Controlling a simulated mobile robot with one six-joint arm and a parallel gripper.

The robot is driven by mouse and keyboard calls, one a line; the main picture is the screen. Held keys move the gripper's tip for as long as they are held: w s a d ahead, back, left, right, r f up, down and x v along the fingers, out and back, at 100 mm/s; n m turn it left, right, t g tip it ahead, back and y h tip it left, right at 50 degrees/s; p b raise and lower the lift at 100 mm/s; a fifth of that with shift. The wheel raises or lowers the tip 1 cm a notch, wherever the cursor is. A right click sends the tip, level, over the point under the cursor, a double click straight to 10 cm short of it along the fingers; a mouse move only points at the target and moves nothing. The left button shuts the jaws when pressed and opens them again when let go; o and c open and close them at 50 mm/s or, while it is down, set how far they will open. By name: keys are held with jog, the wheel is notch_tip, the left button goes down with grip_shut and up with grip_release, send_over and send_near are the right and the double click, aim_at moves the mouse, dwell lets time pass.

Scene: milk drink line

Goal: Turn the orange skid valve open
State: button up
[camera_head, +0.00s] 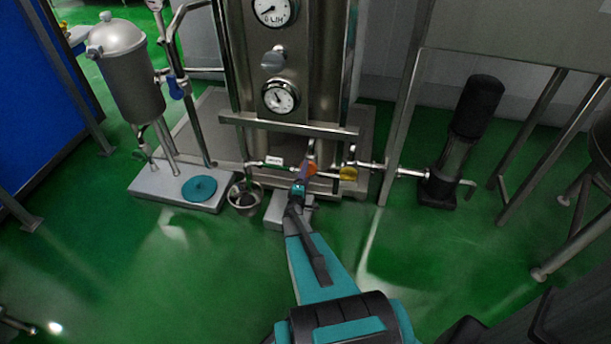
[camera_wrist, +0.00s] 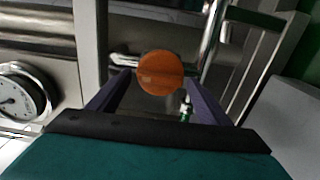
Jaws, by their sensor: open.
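The orange skid valve (camera_wrist: 160,73) shows in the wrist view as a round orange knob on a metal pipe. My gripper (camera_wrist: 157,85) is open there, with one dark purple finger on each side of the knob. I cannot tell whether the fingers touch it. In the head view the orange valve (camera_head: 310,168) sits on the low pipe at the front of the skid. My gripper (camera_head: 300,188) is right in front of it and partly hides it. How far the valve is turned cannot be told.
Pressure gauges (camera_head: 280,97) are above. A metal bucket (camera_head: 244,197) stands at lower left, a black pump (camera_head: 465,135) at right. The green floor in front is mostly clear.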

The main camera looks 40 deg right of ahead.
jog(key=shift+a, duration=0.1)
jog(key=v, duration=1.3)
jog(key=shift+s+a, duration=0.2)
jog(key=shift+a, duration=0.05)
jog(key=shift+w+a, duration=0.1)
